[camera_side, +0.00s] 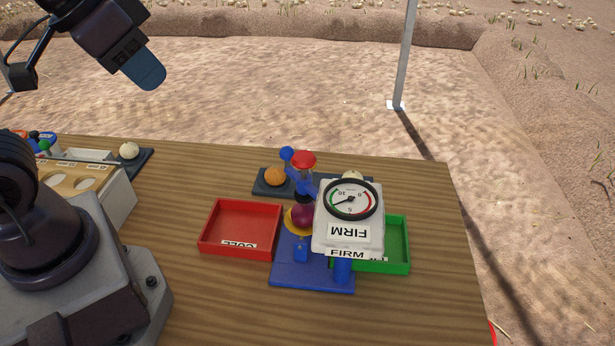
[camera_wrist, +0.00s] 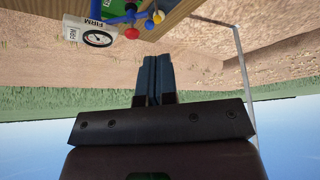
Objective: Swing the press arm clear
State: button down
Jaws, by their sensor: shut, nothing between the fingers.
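The blue press (camera_side: 313,277) stands on the wooden table. A blue arm piece (camera_side: 298,183) with a red knob (camera_side: 304,160) and a blue ball (camera_side: 287,153) rises behind a purple onion (camera_side: 301,216) on a yellow seat. The red knob also shows in the wrist view (camera_wrist: 131,34). A white gauge box (camera_side: 348,228) marked FIRM stands at the press's right and hides part of it. My gripper (camera_side: 150,80) is high at the upper left, well away from the press. Its blue fingers are together and empty in the wrist view (camera_wrist: 153,78).
A red tray (camera_side: 209,232) marked CULL lies left of the press; a green tray (camera_side: 400,262) is partly behind the gauge. An orange onion (camera_side: 275,176) and a pale onion (camera_side: 352,175) sit behind. A crate (camera_side: 117,197) stands left. Bare table lies between crate and red tray.

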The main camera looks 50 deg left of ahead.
dwell(0.3)
jog(key=c, duration=1.3)
grip_release()
jog(key=shift+w+f, duration=0.1)
jog(key=shift+f, duration=0.2)
jog(key=o, duration=0.4)
jog(key=shift+w+d+f+g, duration=0.1)
jog(key=shift+w+f+g, duration=0.25)
jog(key=shift+w, duration=0.15)
jog(key=shift+w+f+g, duration=0.2)
jog(key=shift+w+g, duration=0.15)
jog(key=shift+w, duration=0.15)
jog(key=w+d+f+m+g, duration=0.1)
jog(key=w+d+m+g, duration=0.15)
jog(key=w+m, duration=0.6)
jog(key=w+d+f+m+g, duration=0.15)
jog(key=w+m+g, duration=0.25)
jog(key=w+m, duration=0.4)
jog(key=shift+n, duration=0.35)
jog(key=x, duration=0.8)
jog(key=w+x, duration=0.1)
jog(key=x, duration=0.3)
jog(key=shift+a+f, duration=0.2)
jog(key=shift+f, duration=0.3)
jog(key=shift+w, duration=0.1)
jog(key=shift+c, duration=0.5)
grip_shut()
